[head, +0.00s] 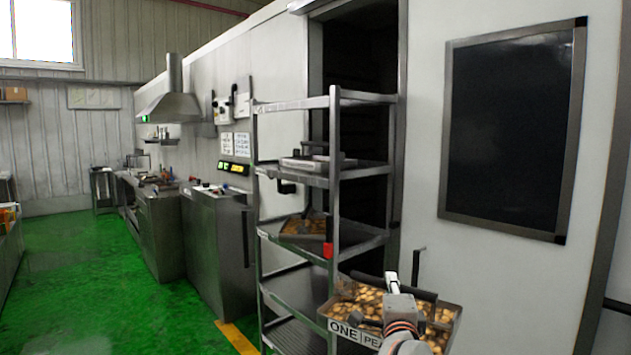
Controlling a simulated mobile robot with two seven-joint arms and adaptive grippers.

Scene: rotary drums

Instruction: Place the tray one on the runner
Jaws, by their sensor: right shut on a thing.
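The tray one (354,329) is a dark metal tray with a white label reading "ONE" and light brown pieces in it. It is at the lower right of the head view, in front of the rack's right side. My right gripper (391,283) is shut on the tray one; my wrist hides part of the tray and its contents. The runner (335,170) appears to be one of the shelf levels of the tall metal rack, but I cannot tell which. My left gripper is not in view.
Another tray with brown contents (302,228) sits tilted on a middle shelf, near a red tag (328,250). A metal tray (304,163) lies on a higher shelf. A dark doorway is behind the rack. Steel counters (160,230) stand left; green floor is clear.

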